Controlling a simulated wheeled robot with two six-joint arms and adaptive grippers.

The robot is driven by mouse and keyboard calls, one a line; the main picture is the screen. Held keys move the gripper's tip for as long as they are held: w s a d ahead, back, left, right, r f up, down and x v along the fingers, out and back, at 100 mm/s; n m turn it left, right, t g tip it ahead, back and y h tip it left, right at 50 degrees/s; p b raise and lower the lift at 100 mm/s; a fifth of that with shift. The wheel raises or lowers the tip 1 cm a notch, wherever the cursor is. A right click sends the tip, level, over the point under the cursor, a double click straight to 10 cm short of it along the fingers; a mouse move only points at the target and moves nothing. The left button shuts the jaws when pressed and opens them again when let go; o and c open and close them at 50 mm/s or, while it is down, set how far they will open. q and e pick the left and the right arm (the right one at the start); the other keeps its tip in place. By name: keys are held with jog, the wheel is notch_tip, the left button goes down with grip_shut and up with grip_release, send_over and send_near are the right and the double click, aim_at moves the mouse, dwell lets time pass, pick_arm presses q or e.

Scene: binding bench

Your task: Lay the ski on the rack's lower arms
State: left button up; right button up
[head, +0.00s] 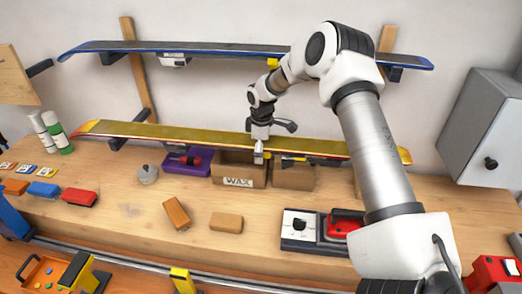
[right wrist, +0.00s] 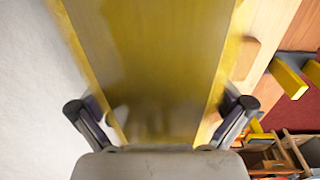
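A yellow ski (head: 190,134) with a red edge lies level along the wall at the height of the rack's lower arms. Its left part appears to rest on the left lower arm (head: 118,143). The right lower arm is hidden behind my right arm. My right gripper (head: 262,140) is over the ski's middle. My left gripper is not in view.
A blue ski (head: 200,48) lies on the upper arms. Below the yellow ski stand a WAX box (head: 238,170), another carton (head: 293,177) and a purple tray (head: 198,166). A grey cabinet (head: 485,125) is at right. The bench front holds blocks and a black-red device (head: 310,232).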

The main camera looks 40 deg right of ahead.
jog(key=shift+f, duration=0.1)
jog(key=r, duration=1.2)
jog(key=shift+s+a+r, duration=0.1)
jog(key=shift+s+a, duration=0.15)
jog(key=shift+s, duration=0.15)
